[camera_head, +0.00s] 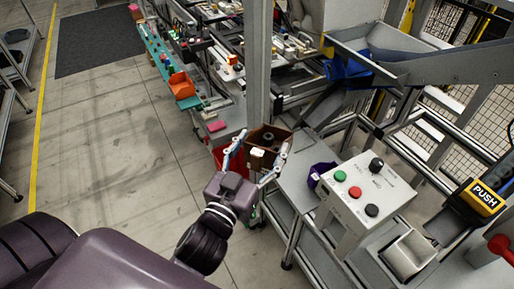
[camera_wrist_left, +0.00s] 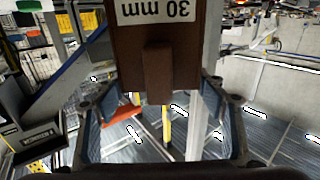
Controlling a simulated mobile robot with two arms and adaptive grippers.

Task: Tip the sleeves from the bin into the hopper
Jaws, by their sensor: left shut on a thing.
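My left gripper (camera_head: 260,146) is shut on a brown bin (camera_head: 257,134), with a finger on either side of it. In the left wrist view the bin (camera_wrist_left: 185,45) has a white label reading "30 mm", upside down, and a tab on its near face. In the head view the bin's open top shows a dark round thing (camera_head: 268,136) inside, perhaps a sleeve; how many there are I cannot tell. A grey sloping trough (camera_head: 420,66), perhaps the hopper, is at the upper right, apart from the bin. My right gripper is not in view.
A grey post (camera_head: 258,65) stands just behind the bin. A button box (camera_head: 365,190) and a purple thing (camera_head: 318,178) are on the grey bench to the right. A red container (camera_head: 222,160) is partly hidden by my gripper. Open floor lies left.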

